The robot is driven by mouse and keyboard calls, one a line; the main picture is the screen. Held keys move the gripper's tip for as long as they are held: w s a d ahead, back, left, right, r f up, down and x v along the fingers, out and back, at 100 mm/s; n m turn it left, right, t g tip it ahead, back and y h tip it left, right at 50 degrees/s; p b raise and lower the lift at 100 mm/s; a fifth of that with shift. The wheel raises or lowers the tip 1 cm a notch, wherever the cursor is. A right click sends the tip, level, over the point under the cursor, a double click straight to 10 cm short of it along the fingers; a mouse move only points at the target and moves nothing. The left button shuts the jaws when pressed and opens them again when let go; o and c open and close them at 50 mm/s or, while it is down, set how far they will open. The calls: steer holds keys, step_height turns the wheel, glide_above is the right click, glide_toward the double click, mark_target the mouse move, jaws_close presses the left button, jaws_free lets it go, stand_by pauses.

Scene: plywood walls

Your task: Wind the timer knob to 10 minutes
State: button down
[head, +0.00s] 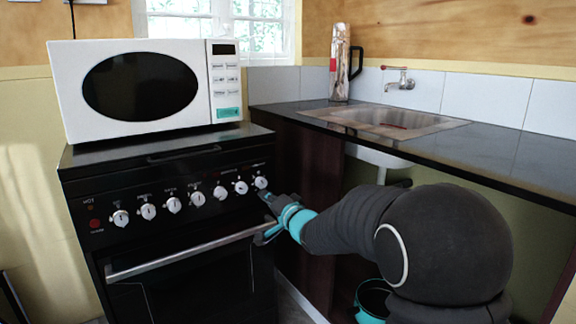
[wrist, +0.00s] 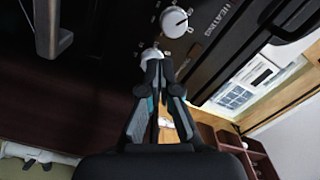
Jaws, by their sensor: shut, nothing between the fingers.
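The black stove's control panel carries a row of white knobs. The rightmost knob (head: 261,182) is close to my gripper (head: 266,197), and I cannot tell for sure that it is the timer. In the wrist view this knob (wrist: 152,55) is partly hidden by the fingertips, with small dial numbers beside it. My gripper (wrist: 158,68) is shut with nothing held, its tips at or just in front of the knob; contact is unclear. The neighbouring knob (wrist: 175,21) is fully visible, its pointer and printed marks too small to read surely.
A white microwave (head: 140,88) stands on the stove. The oven handle (head: 185,252) runs below the knobs. A dark countertop (head: 510,150) with a sink (head: 385,120) lies to the right. A teal-rimmed bucket (head: 371,300) stands below, near my arm.

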steer(key=shift+p+x, duration=0.6)
steer(key=shift+x, duration=2.15)
steer(key=shift+d, duration=0.15)
steer(key=shift+w+d+f, duration=0.2)
steer(key=shift+f, duration=0.35)
steer(key=shift+w+d+f, duration=0.2)
steer(key=shift+d+f, duration=0.05)
steer(key=shift+f, duration=0.25)
steer(key=shift+s+a+f+b, duration=0.1)
steer(key=shift+f+b, duration=0.2)
steer(key=shift+f, duration=0.05)
steer(key=shift+s, duration=0.1)
steer(key=shift+b+v, duration=0.45)
steer(key=shift+v, duration=2.4)
steer(key=shift+s, duration=0.1)
